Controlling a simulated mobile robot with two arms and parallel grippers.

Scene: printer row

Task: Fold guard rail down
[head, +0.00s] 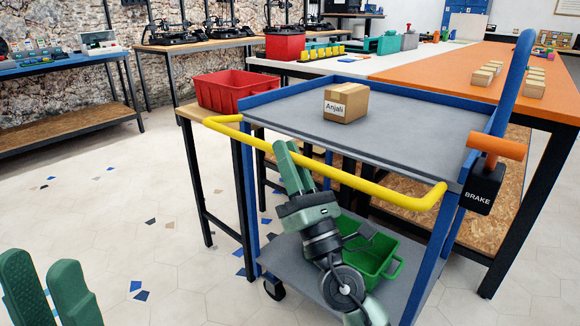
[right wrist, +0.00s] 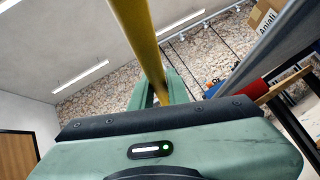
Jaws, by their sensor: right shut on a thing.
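The yellow guard rail (head: 345,184) runs along the near side of the blue and grey cart (head: 400,130), standing out from it at about the top shelf's level. My right gripper (head: 291,162) is shut on the rail left of its middle, with its fingers crossing the bar. The right wrist view shows the rail (right wrist: 137,40) running down between the fingers (right wrist: 160,95); the exact contact is partly hidden. My left gripper (head: 45,285) is at the bottom left, away from the cart, with its two fingers apart and nothing between them.
A cardboard box (head: 346,102) labelled Anjali stands on the top shelf. A black BRAKE box (head: 481,192) with an orange handle (head: 497,147) sits at the cart's right corner. A green crate (head: 372,250) is on the lower shelf. A red bin (head: 222,90) stands behind left. Floor at left is clear.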

